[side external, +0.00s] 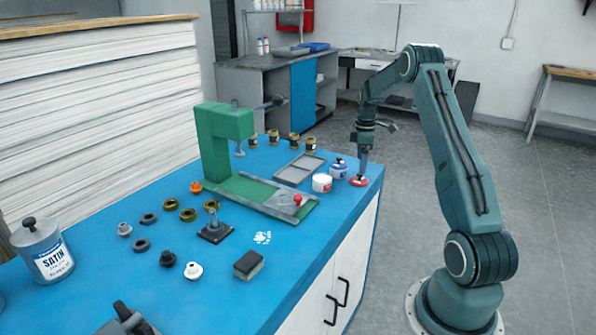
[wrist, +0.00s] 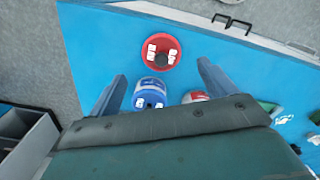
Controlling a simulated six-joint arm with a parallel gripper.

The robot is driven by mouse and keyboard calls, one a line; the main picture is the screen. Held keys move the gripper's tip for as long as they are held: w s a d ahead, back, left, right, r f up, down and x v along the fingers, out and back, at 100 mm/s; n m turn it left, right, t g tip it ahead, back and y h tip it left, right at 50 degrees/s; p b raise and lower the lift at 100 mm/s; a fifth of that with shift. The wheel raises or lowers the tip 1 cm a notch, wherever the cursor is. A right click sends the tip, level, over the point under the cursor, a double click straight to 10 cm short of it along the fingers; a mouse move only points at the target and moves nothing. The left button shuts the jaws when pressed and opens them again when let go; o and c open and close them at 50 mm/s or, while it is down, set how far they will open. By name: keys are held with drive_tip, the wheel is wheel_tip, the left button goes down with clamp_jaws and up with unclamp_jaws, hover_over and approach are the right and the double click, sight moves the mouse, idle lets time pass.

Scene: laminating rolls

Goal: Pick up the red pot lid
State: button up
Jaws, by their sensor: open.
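The red pot lid (side external: 359,182) lies flat on the blue bench top near its right corner. In the wrist view the lid (wrist: 162,41) is a red disc with a dark centre knob and several white patches. My gripper (side external: 362,174) is open and points down just above the lid; I cannot tell if it touches. In the wrist view my two fingers (wrist: 161,69) are spread apart, and the lid shows beyond their tips, roughly centred between them. Nothing is held.
A blue-and-white pot (side external: 338,170) and a red-and-white pot (side external: 322,184) stand close to the lid. A grey tray (side external: 299,169) and a green press (side external: 222,150) are further left. The bench edge is close to the lid's right.

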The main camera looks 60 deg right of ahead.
drive_tip(key=shift+f, duration=0.35)
drive_tip(key=shift+a+f, duration=0.1)
drive_tip(key=shift+f, duration=2.5)
drive_tip(key=c, duration=1.1)
drive_tip(key=shift+o, duration=0.2)
drive_tip(key=shift+r, duration=0.15)
wheel_tip(320, 180, up, 20)
drive_tip(key=shift+f, duration=0.2)
